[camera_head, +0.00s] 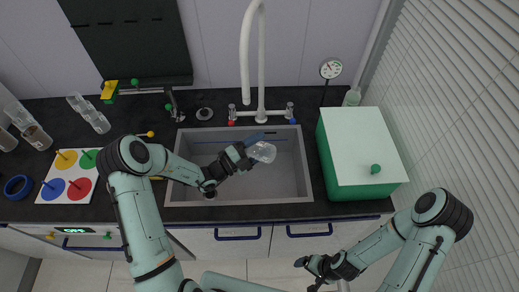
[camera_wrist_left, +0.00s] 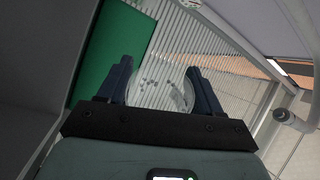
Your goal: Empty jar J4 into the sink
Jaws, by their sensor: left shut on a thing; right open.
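My left gripper (camera_head: 250,152) is shut on a clear jar (camera_head: 265,152) and holds it over the sink (camera_head: 290,185). In the left wrist view the jar (camera_wrist_left: 160,90) sits between the two dark fingers, its round outline showing with some specks on it. It looks tilted in the head view; I cannot tell its exact angle or whether anything is left in it. No label is readable. The white tap (camera_head: 246,60) rises behind the sink, its spout near the jar. My right gripper (camera_head: 314,272) is open and empty, low in front of the counter.
A green box with a pale lid (camera_head: 358,140) stands right of the sink. Left are other clear jars (camera_head: 36,136), (camera_head: 90,114), a card with coloured circles (camera_head: 68,174) and a blue ring (camera_head: 18,187). A small stand (camera_head: 174,106) is behind the sink's left corner.

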